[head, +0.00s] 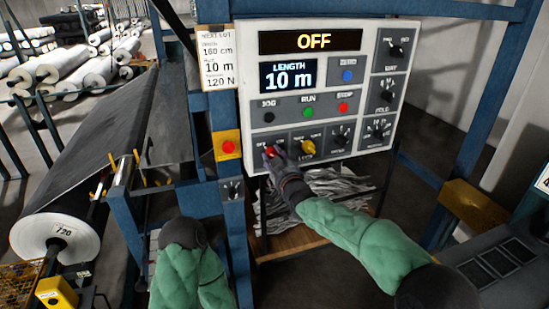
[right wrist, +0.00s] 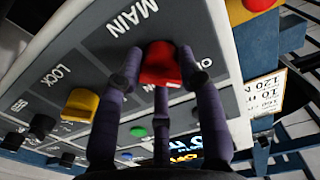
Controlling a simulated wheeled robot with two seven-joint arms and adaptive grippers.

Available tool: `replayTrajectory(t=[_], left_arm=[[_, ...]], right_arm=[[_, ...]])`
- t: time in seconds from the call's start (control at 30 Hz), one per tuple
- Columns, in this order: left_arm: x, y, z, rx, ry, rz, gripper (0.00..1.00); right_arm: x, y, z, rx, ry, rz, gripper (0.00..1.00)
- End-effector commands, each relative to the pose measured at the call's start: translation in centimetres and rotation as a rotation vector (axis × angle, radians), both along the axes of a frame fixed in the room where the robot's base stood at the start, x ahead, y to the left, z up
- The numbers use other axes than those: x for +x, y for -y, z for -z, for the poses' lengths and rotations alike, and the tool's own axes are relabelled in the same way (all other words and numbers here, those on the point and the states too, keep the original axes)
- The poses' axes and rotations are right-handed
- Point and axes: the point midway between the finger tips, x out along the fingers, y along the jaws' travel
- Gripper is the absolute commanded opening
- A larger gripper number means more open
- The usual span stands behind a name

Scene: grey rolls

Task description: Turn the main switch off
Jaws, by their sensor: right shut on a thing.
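The main switch is a red knob (head: 269,152) at the lower left of the white-framed control panel (head: 384,48). In the right wrist view the red knob (right wrist: 160,66) sits beside the label MAIN. My right gripper (head: 275,155) has its dark fingers around the knob; in the wrist view the fingers (right wrist: 165,75) close on it from both sides. They partly cover the knob and its lettering, so its exact pointing is hard to tell. The top display (head: 310,41) reads OFF in orange. My left forearm shows at the bottom, but its gripper cannot be seen.
A yellow LOCK knob (head: 308,147) sits right of the red one. RUN, STOP and JOG buttons are above. A separate red button on a yellow box (head: 228,146) is left of the panel.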

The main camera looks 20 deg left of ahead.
Motion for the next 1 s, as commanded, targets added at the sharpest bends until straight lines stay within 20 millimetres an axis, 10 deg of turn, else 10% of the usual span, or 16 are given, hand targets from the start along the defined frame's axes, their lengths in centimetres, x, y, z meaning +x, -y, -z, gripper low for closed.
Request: replayTrajectory(t=[0.23,0.27,0.33,1.0], left_arm=[[0.0,0.0,0.0,0.0,0.0,0.0,0.0],[0.0,0.0,0.0,0.0,0.0,0.0,0.0],[0.0,0.0,0.0,0.0,0.0,0.0,0.0],[0.0,0.0,0.0,0.0,0.0,0.0,0.0]], right_arm=[[0.0,0.0,0.0,-0.001,-0.001,-0.001,0.05],[0.0,0.0,0.1,-0.001,-0.001,0.0,0.46],[0.0,0.0,0.1,0.0,-0.001,0.0,0.61],[-2.6,1.8,-0.1,0.002,-0.002,0.0,0.61]])
